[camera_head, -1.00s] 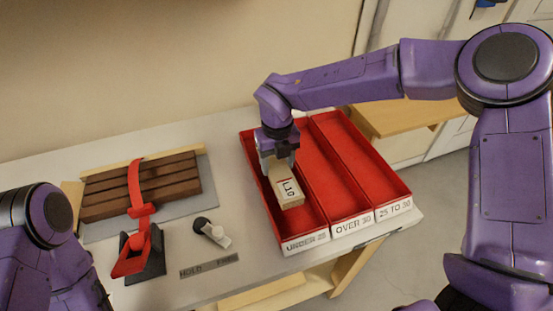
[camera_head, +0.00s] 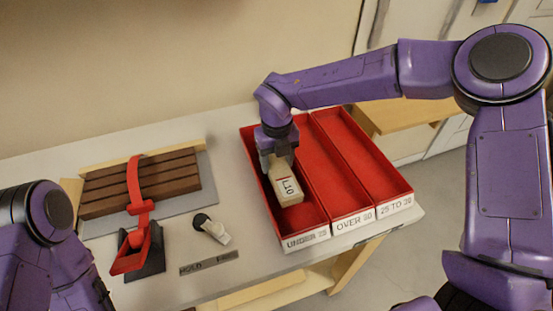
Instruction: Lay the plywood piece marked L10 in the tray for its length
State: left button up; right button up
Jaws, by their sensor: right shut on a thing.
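The plywood piece marked L10 (camera_head: 288,188) is a pale block with its mark facing up. My right gripper (camera_head: 277,168) is shut on its far end. The piece is at the red tray compartment labelled UNDER 25 (camera_head: 312,232), the left one of three. It looks low inside that compartment; whether it touches the floor I cannot tell. The compartments labelled OVER 30 (camera_head: 338,185) and 25 TO 30 (camera_head: 365,160) are empty. Of my left arm only purple links show at the lower left; its gripper is out of view.
On the bench left of the tray, dark brown slats (camera_head: 140,186) lie under a red toggle clamp (camera_head: 140,208). A black and white lever (camera_head: 212,229) and a grey label plate (camera_head: 208,263) lie between. Bare bench (camera_head: 225,140) shows behind.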

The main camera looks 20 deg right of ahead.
jog(key=shift+r, duration=0.1)
dwell(0.3)
jog(key=o, duration=1.1)
jog(key=shift+c, duration=0.5)
notch_tip(320, 180, up, 10)
jog(key=p, duration=0.8)
jog(key=shift+p, duration=0.35)
